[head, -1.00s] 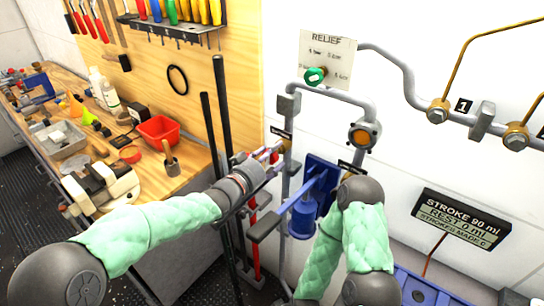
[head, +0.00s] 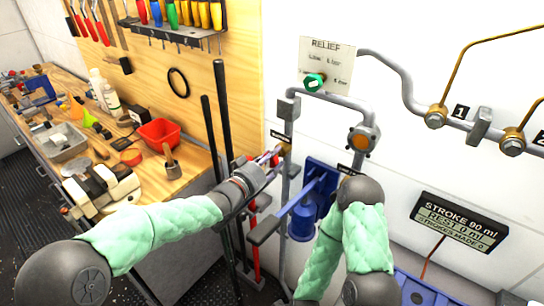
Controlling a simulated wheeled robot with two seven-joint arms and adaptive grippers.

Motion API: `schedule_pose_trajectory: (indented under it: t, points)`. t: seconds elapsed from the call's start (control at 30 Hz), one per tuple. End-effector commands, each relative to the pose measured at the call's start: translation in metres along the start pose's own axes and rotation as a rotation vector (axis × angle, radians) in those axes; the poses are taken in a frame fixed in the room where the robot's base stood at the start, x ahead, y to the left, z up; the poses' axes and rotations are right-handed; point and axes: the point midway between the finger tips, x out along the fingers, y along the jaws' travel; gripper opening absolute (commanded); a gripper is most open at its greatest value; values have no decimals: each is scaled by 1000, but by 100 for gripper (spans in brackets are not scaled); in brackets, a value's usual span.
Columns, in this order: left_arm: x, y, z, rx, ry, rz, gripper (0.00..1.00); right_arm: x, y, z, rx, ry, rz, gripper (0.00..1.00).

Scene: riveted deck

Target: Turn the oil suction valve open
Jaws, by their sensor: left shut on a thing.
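A small brass valve (head: 286,148) sits on the left vertical grey pipe, just under a small dark tag (head: 281,135) too small to read. My left gripper (head: 277,154) reaches it from the left and is shut on its handle, which the fingers mostly hide. I cannot tell how far the handle is turned. My right forearm rises from the bottom, and its wrist covers part of a second brass fitting (head: 346,174) below another tag (head: 344,169). The right gripper's fingers are hidden behind that wrist.
A blue pump (head: 304,222) with a lever stands between my arms. A green relief knob (head: 315,83) is above. Dark upright bars (head: 228,130) stand left of the pipe, beside the cluttered workbench (head: 178,185).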

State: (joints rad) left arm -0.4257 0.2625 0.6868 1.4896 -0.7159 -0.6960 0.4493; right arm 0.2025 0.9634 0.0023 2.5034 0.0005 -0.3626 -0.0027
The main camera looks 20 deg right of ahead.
Motion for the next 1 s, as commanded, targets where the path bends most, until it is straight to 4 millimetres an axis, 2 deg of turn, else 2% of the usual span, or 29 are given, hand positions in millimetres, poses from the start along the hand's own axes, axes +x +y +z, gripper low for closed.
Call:
schedule_pose_trajectory:
  t: [0.13,0.17,0.23,0.67,0.87,1.0]
  points:
    - [0,-1,-3,1,7,-1,13,1,0,0,0,0,0,70]
    - [0,-1,-3,1,7,-1,48,1,0,0,0,0,0,70]
    - [0,-1,-3,1,7,-1,68,1,0,0,0,0,0,70]
    - [-3,-1,-1,1,3,-1,70,1,0,0,0,0,0,70]
    - [-26,-1,-2,2,5,-3,70,1,0,0,0,0,0,70]
    - [-52,-1,-2,2,4,-3,70,1,0,0,0,0,0,70]
